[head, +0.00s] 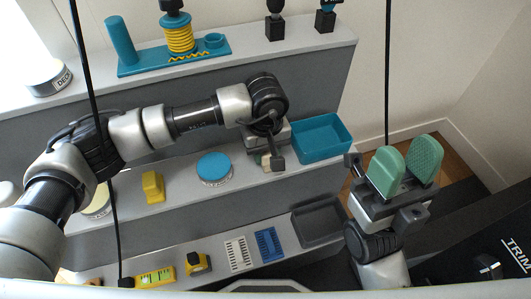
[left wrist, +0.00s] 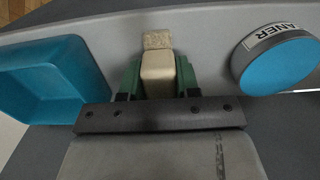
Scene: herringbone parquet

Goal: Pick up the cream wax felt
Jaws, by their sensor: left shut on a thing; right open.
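The cream wax felt (left wrist: 158,75) is a small cream block with a rougher tan end, seen in the left wrist view between the green fingers of my left gripper (left wrist: 158,78). The fingers are shut on its sides. In the head view my left gripper (head: 268,160) is at the middle shelf, just left of the teal bin, and mostly hides the felt. I cannot tell whether the felt still touches the shelf. My right gripper (head: 405,164) is open and empty, its green fingers pointing up at the right, away from the shelves.
The teal bin (head: 322,138) stands close to the right of my left gripper. A blue-topped round tin (head: 214,168) and a yellow block (head: 153,187) are to its left. The lower shelf holds a dark tray (head: 318,220), a blue brush-like piece (head: 268,244) and a yellow tape measure (head: 197,263).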

